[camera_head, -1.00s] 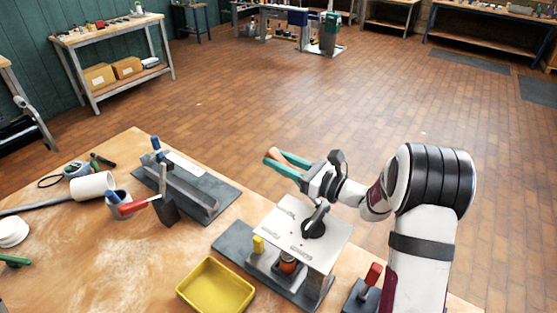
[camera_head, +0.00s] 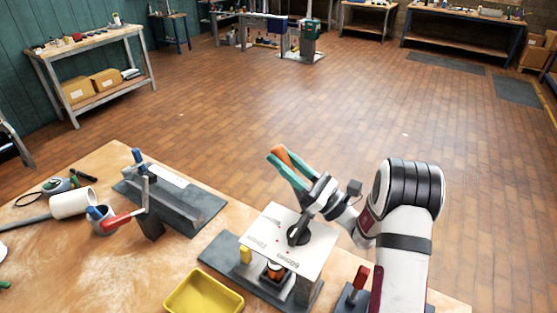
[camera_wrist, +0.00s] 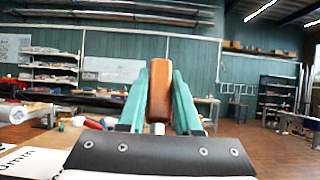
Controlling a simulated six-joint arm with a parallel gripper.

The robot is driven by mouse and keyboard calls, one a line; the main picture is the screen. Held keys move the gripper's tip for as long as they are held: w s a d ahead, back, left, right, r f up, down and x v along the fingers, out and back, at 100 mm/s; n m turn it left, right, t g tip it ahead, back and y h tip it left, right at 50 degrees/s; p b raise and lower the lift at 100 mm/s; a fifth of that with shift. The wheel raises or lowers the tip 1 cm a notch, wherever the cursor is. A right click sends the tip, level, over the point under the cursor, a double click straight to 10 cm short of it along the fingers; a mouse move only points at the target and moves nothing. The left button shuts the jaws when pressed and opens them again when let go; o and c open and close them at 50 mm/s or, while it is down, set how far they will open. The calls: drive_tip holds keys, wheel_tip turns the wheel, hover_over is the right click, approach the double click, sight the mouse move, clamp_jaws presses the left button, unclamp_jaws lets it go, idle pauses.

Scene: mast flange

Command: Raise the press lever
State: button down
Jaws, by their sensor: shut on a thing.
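The press (camera_head: 290,240) stands on the front table, with a pale marked plate and a dark round hub on top. My gripper (camera_head: 285,160) is above it, its green fingers pointing up and to the left. The fingers are shut on the orange-brown lever handle (camera_head: 281,152). In the wrist view the handle (camera_wrist: 160,90) stands upright between the two green fingers. The lever's arm between hub and handle is mostly hidden behind my gripper.
A yellow bin (camera_head: 203,296) lies in front of the press. A red-handled tool (camera_head: 357,283) stands to its right. The air above the press looks clear.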

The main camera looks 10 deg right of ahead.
idle(0.4)
drive_tip(key=c, duration=0.6)
unclamp_jaws()
drive_tip(key=shift+v, duration=3.8)
drive_tip(key=shift+c, duration=0.3)
